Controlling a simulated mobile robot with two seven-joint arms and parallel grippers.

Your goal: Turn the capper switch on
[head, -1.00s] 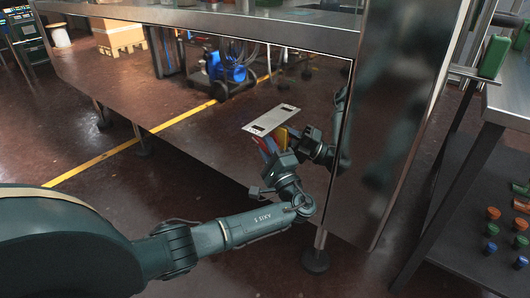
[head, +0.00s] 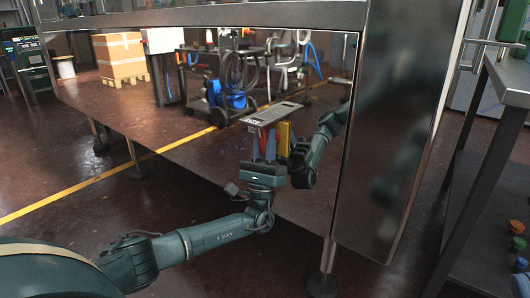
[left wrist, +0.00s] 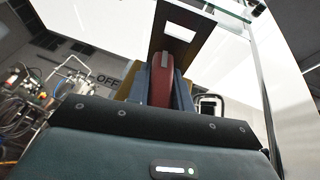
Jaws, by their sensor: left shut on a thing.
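The capper switch is a red lever (head: 265,141) next to a yellow body (head: 284,136), under a flat metal bracket plate (head: 272,113) at the front of the machine. My left gripper (head: 264,148) points up from below, its bluish fingers shut on the red lever. In the left wrist view the red lever (left wrist: 161,86) stands upright between the two fingers, with part of the yellow body (left wrist: 127,82) behind and to the left. The lettering "OFF" (left wrist: 108,80) shows left of it. The fingers hide the lever's lower part. My right gripper is not in view.
A shiny steel panel (head: 190,135) of the machine lies close behind my gripper and seems to mirror my arm. A steel post (head: 400,130) stands to the right. A side table (head: 505,85) is further right. The floor in front is clear.

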